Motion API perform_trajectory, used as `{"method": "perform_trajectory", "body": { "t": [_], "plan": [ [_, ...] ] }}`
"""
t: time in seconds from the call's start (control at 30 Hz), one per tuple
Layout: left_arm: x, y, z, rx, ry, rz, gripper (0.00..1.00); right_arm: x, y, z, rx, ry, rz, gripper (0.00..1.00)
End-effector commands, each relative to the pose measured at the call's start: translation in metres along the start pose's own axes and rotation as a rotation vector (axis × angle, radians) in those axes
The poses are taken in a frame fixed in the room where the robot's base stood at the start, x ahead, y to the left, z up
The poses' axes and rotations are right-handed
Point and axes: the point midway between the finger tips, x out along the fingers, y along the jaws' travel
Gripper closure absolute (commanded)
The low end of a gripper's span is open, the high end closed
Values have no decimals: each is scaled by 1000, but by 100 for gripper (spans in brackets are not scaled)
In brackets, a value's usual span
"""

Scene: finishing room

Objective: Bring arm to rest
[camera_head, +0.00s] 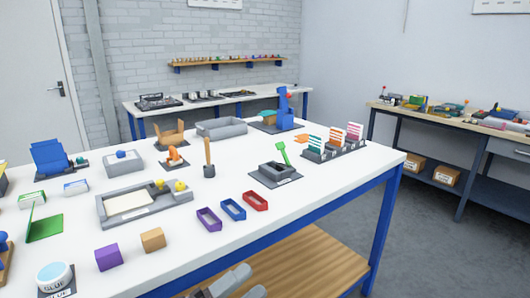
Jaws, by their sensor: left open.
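My left gripper (236,285) shows only in part at the bottom edge of the head view, as rounded grey pieces. It is low, in front of the white table's near edge and over the wooden lower shelf (310,262). Its jaws are open, and I see nothing held between them. The rest of that arm is cut off by the frame. My right gripper is not in view.
The white table (330,190) with blue legs carries a grey tray (110,218), a purple block (107,257), an orange block (152,240), a glue tub (55,277) and small coloured bins (233,210). Clear floor (440,250) lies to the right.

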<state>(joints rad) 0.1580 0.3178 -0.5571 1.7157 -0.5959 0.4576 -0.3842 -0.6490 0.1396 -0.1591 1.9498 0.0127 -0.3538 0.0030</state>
Motion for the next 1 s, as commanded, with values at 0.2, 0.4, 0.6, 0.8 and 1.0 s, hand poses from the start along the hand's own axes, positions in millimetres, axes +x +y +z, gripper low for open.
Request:
{"method": "perform_trajectory", "body": {
  "t": [0.2,0.4,0.6,0.8,1.0],
  "plan": [
    [-75,45,34,-479,-449,6,43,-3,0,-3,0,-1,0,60],
    [-171,100,37,-894,-860,18,43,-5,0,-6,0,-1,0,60],
    [-259,141,9,-1204,-1193,24,43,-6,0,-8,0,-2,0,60],
    [-296,155,-11,-1332,-1339,23,43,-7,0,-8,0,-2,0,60],
    [-299,156,-12,-1343,-1350,23,43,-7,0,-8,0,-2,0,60]
  ]
}}
